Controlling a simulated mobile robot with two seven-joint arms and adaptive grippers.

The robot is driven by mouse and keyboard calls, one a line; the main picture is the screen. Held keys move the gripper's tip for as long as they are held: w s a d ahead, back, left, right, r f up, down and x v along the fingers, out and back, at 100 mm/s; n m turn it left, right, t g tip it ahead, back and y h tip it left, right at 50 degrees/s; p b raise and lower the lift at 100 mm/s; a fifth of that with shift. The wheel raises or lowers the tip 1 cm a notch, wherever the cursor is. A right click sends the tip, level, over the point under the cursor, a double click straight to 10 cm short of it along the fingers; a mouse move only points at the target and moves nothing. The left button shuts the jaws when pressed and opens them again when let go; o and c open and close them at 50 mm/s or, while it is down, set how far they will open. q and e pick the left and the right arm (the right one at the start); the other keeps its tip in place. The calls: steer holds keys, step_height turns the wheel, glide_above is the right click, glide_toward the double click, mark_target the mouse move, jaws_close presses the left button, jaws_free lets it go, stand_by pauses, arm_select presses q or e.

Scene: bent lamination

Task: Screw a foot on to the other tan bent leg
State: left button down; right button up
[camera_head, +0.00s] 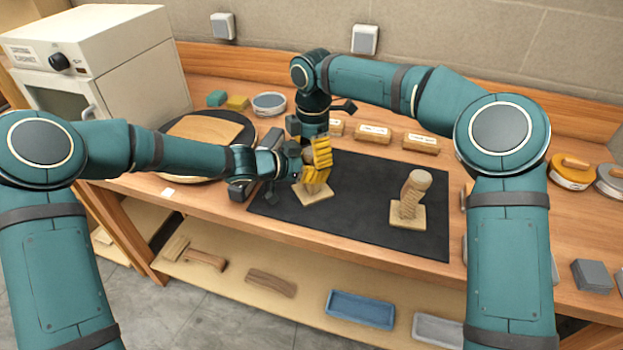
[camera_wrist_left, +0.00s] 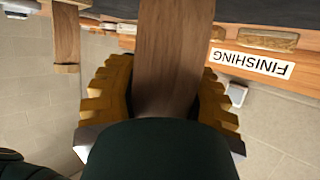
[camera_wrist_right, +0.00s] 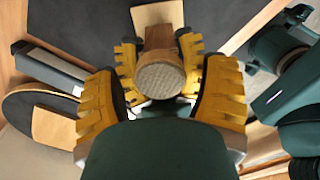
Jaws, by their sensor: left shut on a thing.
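One tan bent leg (camera_wrist_left: 172,60) stands on a pale base plate (camera_head: 313,194) on the dark mat. My left gripper (camera_head: 314,176) is shut on this leg from the side. A round, grey-tan foot (camera_wrist_right: 160,80) sits at its top end in the right wrist view; I cannot tell how tight it is. My right gripper (camera_head: 321,154) points down above the left one, its yellow fingers open on both sides of the foot with a narrow gap. The other tan bent leg (camera_head: 410,198) stands on its own plate at the right, with a round foot (camera_head: 420,179) on top.
The dark mat (camera_head: 360,205) is clear between the two legs. A white oven (camera_head: 110,60), a round dark board (camera_head: 165,128) and tins lie left. Labelled wooden blocks (camera_head: 373,134) line the back. Tins (camera_head: 572,170) and grey blocks (camera_head: 591,275) are at right.

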steer(key=c, duration=1.1)
steer(key=shift+m, duration=1.6)
steer(key=shift+c, duration=0.2)
steer(key=o, duration=1.2)
steer(key=shift+o, duration=0.2)
steer(key=shift+r, duration=2.25)
